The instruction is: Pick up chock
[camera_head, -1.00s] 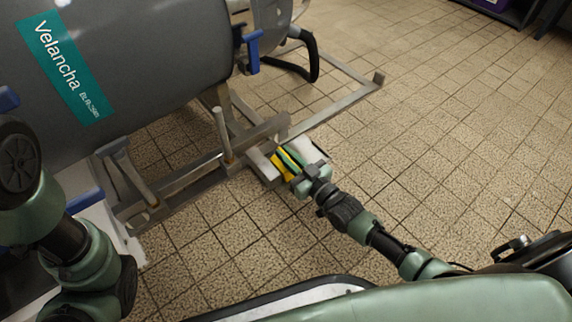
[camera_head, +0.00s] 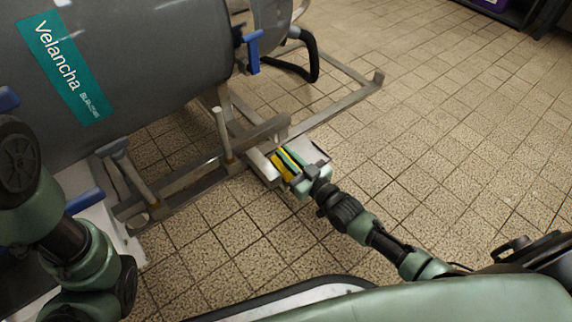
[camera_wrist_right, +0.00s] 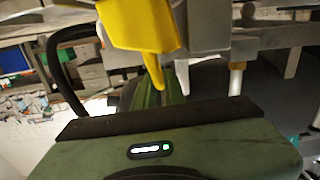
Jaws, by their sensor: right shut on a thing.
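The chock (camera_head: 283,166) is yellow and shows as a small patch at my right gripper, beside the steel frame under the grey tank. In the right wrist view the yellow chock (camera_wrist_right: 140,25) fills the upper middle, right in front of the gripper body. My right gripper (camera_head: 290,162) is low near the floor and shut on the chock. Its fingers and green housing hide part of the chock. I cannot tell whether the chock touches the floor. My left arm shows at the left, but its gripper is not in view.
The grey tank (camera_head: 130,55) with a teal label stands at the upper left. Its steel frame (camera_head: 190,180) runs along the floor close to my right gripper. A black hose (camera_head: 312,60) curves at the tank's end. The tiled floor (camera_head: 440,130) to the right is clear.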

